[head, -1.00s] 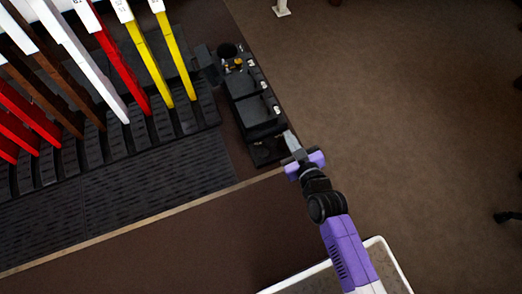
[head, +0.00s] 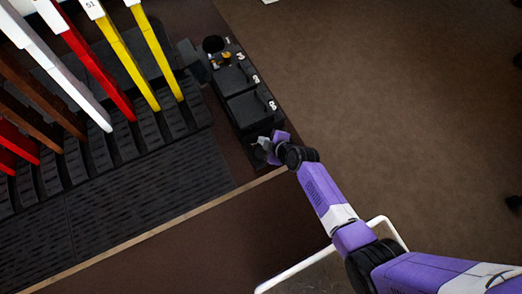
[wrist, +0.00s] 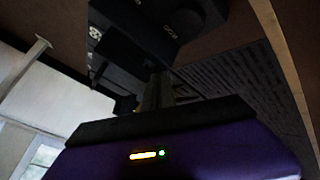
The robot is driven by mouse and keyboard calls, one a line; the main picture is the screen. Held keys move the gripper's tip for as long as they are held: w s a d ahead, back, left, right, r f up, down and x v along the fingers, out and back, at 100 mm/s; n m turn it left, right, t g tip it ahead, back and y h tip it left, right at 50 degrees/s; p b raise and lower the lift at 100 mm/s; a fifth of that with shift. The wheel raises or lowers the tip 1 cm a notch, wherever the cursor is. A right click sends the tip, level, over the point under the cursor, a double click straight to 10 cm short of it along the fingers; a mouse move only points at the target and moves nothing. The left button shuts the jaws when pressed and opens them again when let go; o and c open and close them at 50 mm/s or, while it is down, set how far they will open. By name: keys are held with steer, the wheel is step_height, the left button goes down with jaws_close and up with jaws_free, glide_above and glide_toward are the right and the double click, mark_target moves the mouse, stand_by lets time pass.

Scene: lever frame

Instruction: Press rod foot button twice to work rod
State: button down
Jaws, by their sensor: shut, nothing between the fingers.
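A long black box unit (head: 246,100) with flat black panels and small white number marks stands on the floor beside the lever frame. It also shows at the top of the wrist view (wrist: 150,28). My gripper (head: 264,149) is shut and empty, over the near end of the unit and covering part of it. In the wrist view its fingers (wrist: 156,90) point at the dark unit. I cannot tell whether they touch it. No part is clearly marked as the rod foot button; the near panel is hidden by my gripper.
Coloured levers, such as a yellow one (head: 158,55) and a red one (head: 97,68), rise from the black ribbed frame (head: 130,170) at left. A round black knob (head: 213,44) sits at the unit's far end. Brown floor (head: 400,110) at right is open.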

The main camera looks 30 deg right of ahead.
stand_by(0.3)
steer(key=b, duration=0.8)
glide_toward(261, 150)
steer(key=w, duration=0.1)
steer(key=w+a+f, duration=0.1)
steer(key=w, duration=0.1)
steer(key=w+f, duration=0.1)
steer(key=w, duration=0.1)
steer(key=shift+a+f, duration=0.25)
steer(key=shift+a, duration=0.05)
steer(key=shift+f, duration=0.1)
stand_by(1.0)
steer(key=shift+f+b, duration=0.35)
steer(key=shift+b, duration=0.15)
steer(key=shift+f, duration=0.85)
stand_by(0.9)
steer(key=shift+r, duration=0.1)
steer(key=shift+r+p, duration=1)
steer(key=shift+r, duration=0.15)
